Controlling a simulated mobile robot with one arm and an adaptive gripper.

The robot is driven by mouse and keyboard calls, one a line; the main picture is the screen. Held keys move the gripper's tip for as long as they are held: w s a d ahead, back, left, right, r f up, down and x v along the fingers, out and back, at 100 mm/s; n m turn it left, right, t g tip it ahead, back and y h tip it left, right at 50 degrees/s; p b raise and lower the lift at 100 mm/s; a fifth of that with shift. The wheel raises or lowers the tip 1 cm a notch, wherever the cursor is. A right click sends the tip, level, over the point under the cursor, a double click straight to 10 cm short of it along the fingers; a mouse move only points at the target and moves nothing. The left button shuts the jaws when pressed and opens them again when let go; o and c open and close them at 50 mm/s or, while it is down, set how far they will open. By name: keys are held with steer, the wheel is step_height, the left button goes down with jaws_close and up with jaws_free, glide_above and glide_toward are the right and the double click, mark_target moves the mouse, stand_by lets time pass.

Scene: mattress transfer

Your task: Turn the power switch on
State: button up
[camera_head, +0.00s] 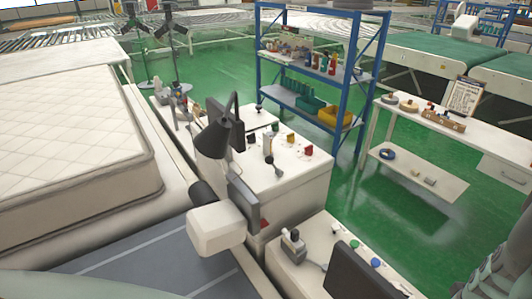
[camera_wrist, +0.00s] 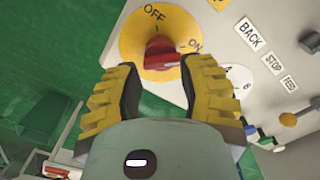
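The power switch is a red rotary knob (camera_wrist: 161,50) on a round yellow plate (camera_wrist: 132,42) marked OFF and ON, in the wrist view. OFF is at the upper left of the knob and ON is to its right. I cannot tell for sure which mark the knob points to. My gripper (camera_wrist: 160,66) is open, with its yellow-and-black fingers on either side of the knob's lower part. No clear contact shows, and depth is hard to judge. I cannot make out the gripper or this switch with certainty in the head view.
The wrist view shows BACK (camera_wrist: 249,35), STOP (camera_wrist: 272,64) and FEED (camera_wrist: 288,83) labels right of the switch. In the head view, a mattress (camera_head: 70,125) lies left, white control cabinets (camera_head: 290,190) stand centrally, and green floor (camera_head: 390,205) is open.

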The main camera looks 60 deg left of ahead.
steer(key=shift+w+a+r, duration=0.1)
steer(key=shift+a+r, duration=0.05)
steer(key=shift+r, duration=0.6)
step_height(320, 180, up, 12)
steer(key=p, duration=0.9)
steer(key=w+a+r+m+t+y+p, duration=0.1)
steer(key=w+a+r+m+t+p, duration=0.1)
steer(key=w, duration=0.7)
steer(key=w+a+r+m+t+y+p, duration=0.1)
steer(key=w+a+r+m+t+y, duration=0.1)
steer(key=w+a+r+t, duration=0.2)
steer(key=shift+w+a+r+t+p, duration=0.4)
steer(key=shift+w+a+t, duration=1.5)
steer(key=shift+w, duration=0.85)
steer(key=shift+d+r, duration=0.1)
steer(key=shift+d, duration=0.05)
